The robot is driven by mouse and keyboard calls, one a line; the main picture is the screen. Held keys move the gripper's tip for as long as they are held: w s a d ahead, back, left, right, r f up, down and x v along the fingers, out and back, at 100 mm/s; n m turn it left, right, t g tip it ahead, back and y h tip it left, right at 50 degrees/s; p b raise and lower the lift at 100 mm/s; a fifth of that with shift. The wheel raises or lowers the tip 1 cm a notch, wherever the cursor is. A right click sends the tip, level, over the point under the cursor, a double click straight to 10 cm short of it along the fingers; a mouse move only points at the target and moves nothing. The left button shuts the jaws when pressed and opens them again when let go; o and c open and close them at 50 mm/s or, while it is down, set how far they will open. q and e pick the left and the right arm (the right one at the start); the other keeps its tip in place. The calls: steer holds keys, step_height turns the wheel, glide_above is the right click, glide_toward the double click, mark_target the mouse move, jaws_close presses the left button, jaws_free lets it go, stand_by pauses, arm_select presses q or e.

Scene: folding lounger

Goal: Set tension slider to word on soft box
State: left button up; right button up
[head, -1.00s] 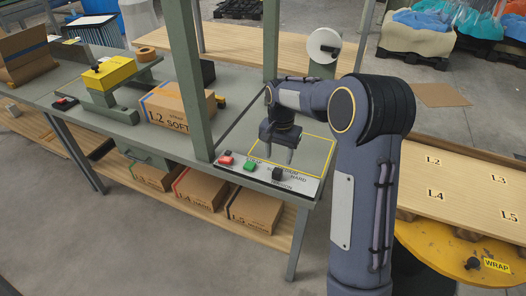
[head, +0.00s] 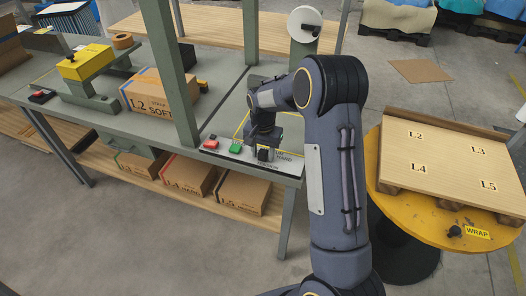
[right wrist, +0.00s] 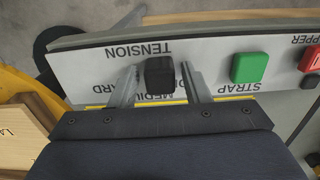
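The cardboard box (head: 165,98) on the bench reads "L2" and "SOFT". The tension slider's black knob (head: 265,154) stands on the pale control panel at the bench's front right corner. It also shows in the right wrist view (right wrist: 158,76), upside down, beside the word "TENSION" and near partly covered words that look like "MEDIUM" and "HARD". I cannot read its exact setting. My right gripper (right wrist: 160,70) is open, one finger on each side of the knob, with gaps visible. In the head view my right gripper (head: 262,141) is just behind the knob. My left gripper is out of view.
A green button (head: 235,149) marked "STRAP" and a red button (head: 210,144) sit beside the slider. Green posts (head: 168,70) rise from the bench. A yellow turntable (head: 400,203) bears a wooden pallet (head: 450,150) at right. More boxes lie on the lower shelf.

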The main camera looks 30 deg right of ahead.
jaws_close()
steer(key=shift+w+a, duration=0.9)
steer(key=shift+w, duration=0.15)
steer(key=shift+o, duration=1)
jaws_free()
step_height(320, 180, up, 8)
steer(key=shift+f, duration=0.1)
